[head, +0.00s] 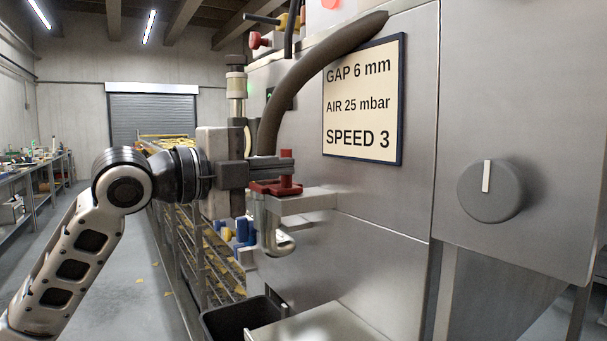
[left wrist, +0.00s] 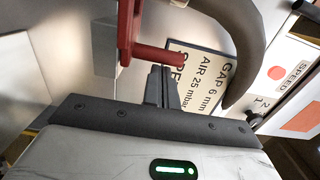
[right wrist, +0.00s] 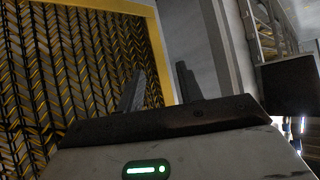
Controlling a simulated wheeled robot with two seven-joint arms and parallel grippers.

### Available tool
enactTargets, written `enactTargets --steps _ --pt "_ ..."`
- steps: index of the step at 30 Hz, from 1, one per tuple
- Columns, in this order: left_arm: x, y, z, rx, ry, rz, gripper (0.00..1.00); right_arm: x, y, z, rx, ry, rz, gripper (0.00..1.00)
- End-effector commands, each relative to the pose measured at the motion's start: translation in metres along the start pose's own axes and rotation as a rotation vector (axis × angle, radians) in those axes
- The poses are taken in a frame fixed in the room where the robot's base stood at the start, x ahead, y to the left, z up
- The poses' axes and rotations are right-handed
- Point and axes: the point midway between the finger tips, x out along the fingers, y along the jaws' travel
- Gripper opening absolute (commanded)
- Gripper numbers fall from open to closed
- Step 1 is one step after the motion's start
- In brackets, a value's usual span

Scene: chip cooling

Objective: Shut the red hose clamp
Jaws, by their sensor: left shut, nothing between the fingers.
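The red hose clamp (head: 277,188) sits on a small metal ledge at the machine's left side, below the brown hose (head: 290,80). A red post rises from its flat red arm. My left gripper (head: 288,167) is just above the arm and beside the post. In the left wrist view, its shut, empty fingers (left wrist: 161,72) end close to the clamp's red bar (left wrist: 158,55). I cannot tell whether they touch it. My right gripper (right wrist: 160,80) shows only in its wrist view, with fingers apart and nothing between them.
A sign (head: 362,100) and a grey knob (head: 490,191) are on the steel machine front. A dark bin (head: 240,316) stands below the clamp. Racks with yellow chips (head: 165,145) run behind my left arm. The right wrist view faces a yellow-framed rack (right wrist: 85,8).

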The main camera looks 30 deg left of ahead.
Motion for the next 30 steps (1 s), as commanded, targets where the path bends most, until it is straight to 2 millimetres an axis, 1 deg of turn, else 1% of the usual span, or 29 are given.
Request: enactTargets --steps 1,2,6,8,14,15,19,24,30 --pt "-0.001 -0.003 0.004 0.003 -0.013 -0.007 0.00 0.000 0.000 0.000 -0.001 0.000 0.000 0.36" --pt "-0.001 -0.003 0.004 0.003 -0.013 -0.007 0.00 0.000 0.000 0.000 -0.001 0.000 0.001 0.36" --pt "0.001 -0.004 -0.002 0.006 -0.011 -0.007 0.00 -0.002 0.001 -0.002 -0.001 0.001 0.002 0.36" --pt "0.001 -0.005 -0.009 0.007 -0.007 -0.006 0.00 -0.003 0.001 -0.003 -0.002 0.001 0.003 0.36" --pt "0.002 -0.005 -0.043 0.008 0.008 0.000 0.00 -0.009 0.003 -0.009 -0.004 -0.001 0.008 0.36" --pt "-0.008 0.004 -0.038 0.007 -0.002 0.000 0.00 0.000 0.003 0.003 -0.003 0.001 0.008 0.36" --pt "-0.032 0.005 -0.038 0.004 0.000 0.001 0.00 0.008 0.004 0.015 0.000 -0.010 0.007 0.36" --pt "-0.060 0.005 -0.039 0.003 0.003 -0.001 0.00 0.014 0.000 0.017 0.007 0.007 -0.003 0.36" --pt "-0.087 0.003 -0.039 0.002 0.005 -0.001 0.00 0.018 -0.003 0.015 0.015 0.027 -0.017 0.36"
